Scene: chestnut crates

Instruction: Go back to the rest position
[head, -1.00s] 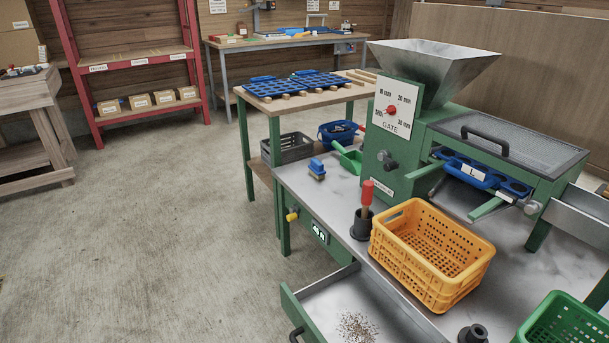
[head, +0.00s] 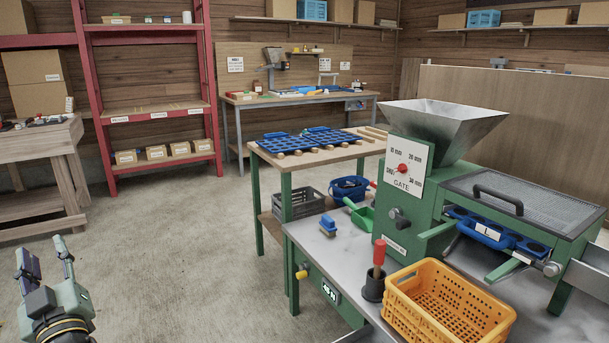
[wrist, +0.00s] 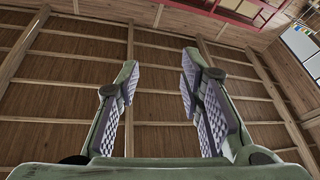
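My gripper (head: 47,262) is at the lower left of the head view, raised in the air over the bare concrete floor and pointing upward. Its two fingers stand apart with nothing between them.
A green sorting machine (head: 412,192) with a hopper stands on the workbench at the right. A yellow crate (head: 400,310) sits on that bench. A red shelf (head: 150,108) and a wooden table (head: 40,140) stand at the left. The concrete floor (head: 190,240) between them is clear.

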